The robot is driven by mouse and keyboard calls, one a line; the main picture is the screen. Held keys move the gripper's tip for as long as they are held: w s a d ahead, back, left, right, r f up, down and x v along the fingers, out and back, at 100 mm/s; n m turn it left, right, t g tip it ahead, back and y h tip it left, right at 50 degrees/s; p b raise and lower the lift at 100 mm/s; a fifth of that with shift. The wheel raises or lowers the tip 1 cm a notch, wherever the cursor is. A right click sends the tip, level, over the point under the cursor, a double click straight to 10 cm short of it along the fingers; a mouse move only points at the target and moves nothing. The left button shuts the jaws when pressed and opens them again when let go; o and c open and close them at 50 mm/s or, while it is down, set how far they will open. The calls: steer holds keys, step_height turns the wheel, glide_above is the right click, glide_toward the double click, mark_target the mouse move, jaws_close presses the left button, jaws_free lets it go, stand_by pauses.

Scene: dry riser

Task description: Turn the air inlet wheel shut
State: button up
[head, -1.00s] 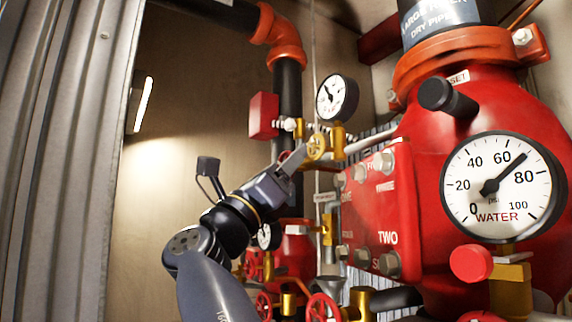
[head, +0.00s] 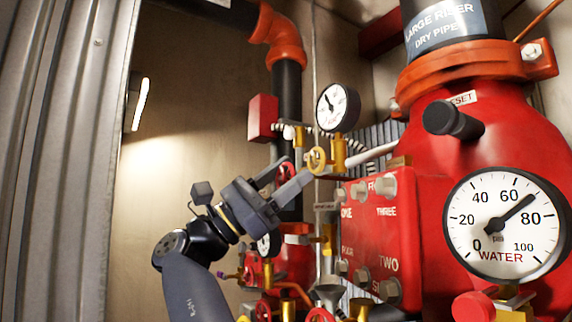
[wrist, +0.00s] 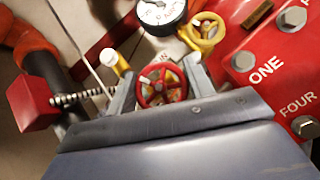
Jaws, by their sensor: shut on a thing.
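A small red spoked wheel (wrist: 162,84) with a coloured hub sits between the two fingers of my gripper (wrist: 159,70) in the wrist view. The fingers are shut on its rim from both sides. In the head view my gripper (head: 294,170) reaches up and right, and the red wheel (head: 286,170) shows partly between its fingers. A yellow wheel (head: 317,160) stands just beyond the right fingertip; it also shows in the wrist view (wrist: 204,30).
The small gauge (head: 338,107) is above the yellow wheel. A red box (head: 263,118) is on the dark pipe. The red plate with bolts (head: 380,225) and the large water gauge (head: 507,222) are to the right. More red wheels (head: 320,314) are below.

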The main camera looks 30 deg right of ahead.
steer(key=shift+m+g+y, duration=0.85)
steer(key=shift+m+y, duration=0.15)
steer(key=shift+m, duration=0.65)
steer(key=shift+m+g+y, duration=0.85)
steer(key=shift+m+y, duration=0.15)
steer(key=shift+m, duration=0.65)
steer(key=shift+s+f+m+y, duration=0.1)
steer(key=shift+m+y, duration=0.6)
steer(key=shift+m, duration=0.1)
steer(key=o, duration=1)
steer(key=shift+d+f, duration=0.1)
